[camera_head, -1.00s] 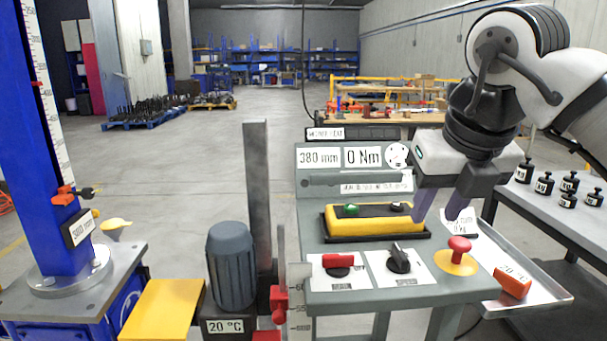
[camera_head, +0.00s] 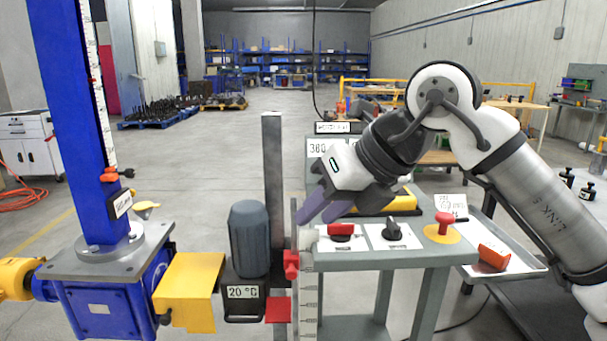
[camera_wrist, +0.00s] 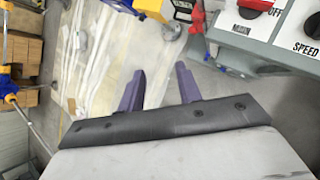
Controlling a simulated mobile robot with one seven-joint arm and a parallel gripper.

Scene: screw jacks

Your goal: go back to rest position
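My gripper (camera_head: 325,208) is above the left part of the grey control table (camera_head: 400,260), its purple fingers pointing down and left. In the wrist view the two fingers (camera_wrist: 160,85) stand apart with nothing between them. My arm reaches in from the right and hides part of the yellow button box (camera_head: 402,204) and the display panel. The red main switch (camera_head: 341,231), black speed knob (camera_head: 393,230) and red emergency button (camera_head: 444,222) show on the table.
The blue screw jack column (camera_head: 85,130) with its scale stands at left. A grey motor (camera_head: 249,238) and an upright grey post (camera_head: 272,170) are left of the table. A tray with a red block (camera_head: 494,256) is at right. Open floor lies behind.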

